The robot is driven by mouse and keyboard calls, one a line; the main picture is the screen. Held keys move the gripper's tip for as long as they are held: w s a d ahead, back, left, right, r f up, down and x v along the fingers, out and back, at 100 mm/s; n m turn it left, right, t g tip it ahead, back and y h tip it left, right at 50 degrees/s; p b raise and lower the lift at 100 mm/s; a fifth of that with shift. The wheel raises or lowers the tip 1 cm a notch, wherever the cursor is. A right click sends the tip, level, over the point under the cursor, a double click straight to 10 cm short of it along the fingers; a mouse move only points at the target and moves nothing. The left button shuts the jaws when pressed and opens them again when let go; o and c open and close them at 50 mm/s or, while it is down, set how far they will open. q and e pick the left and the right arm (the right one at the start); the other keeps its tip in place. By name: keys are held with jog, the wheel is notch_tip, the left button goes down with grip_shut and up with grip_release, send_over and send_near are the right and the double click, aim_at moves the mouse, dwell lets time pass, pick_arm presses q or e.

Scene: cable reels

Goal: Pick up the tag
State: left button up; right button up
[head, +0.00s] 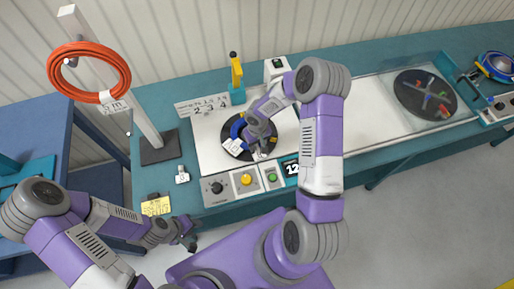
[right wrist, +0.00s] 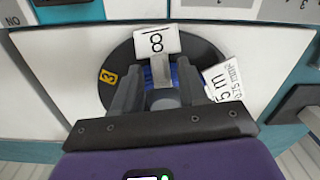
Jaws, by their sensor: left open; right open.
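A small white tag (right wrist: 157,42) marked with an 8 and a stroke shows in the right wrist view, just beyond the fingertips of my right gripper (right wrist: 158,80). A grey piece runs from the tag down between the fingers; I cannot tell whether they touch it. My right gripper (head: 262,143) is open over the black turntable with the blue coil (head: 238,128). A second white tag (right wrist: 224,82), reading 5 m, lies beside the right finger and also shows in the head view (head: 232,147). My left gripper (head: 184,238) is open and empty in front of the bench.
Another small tag (head: 182,176) lies on the teal bench (head: 160,98), near a yellow note (head: 156,206). An orange coil (head: 88,50) hangs on a post. A control box (head: 232,187) fronts the turntable. A second turntable (head: 408,90) stands right.

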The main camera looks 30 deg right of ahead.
aim_at(257, 146)
grip_shut()
notch_tip(257, 146, up, 10)
dwell(0.7)
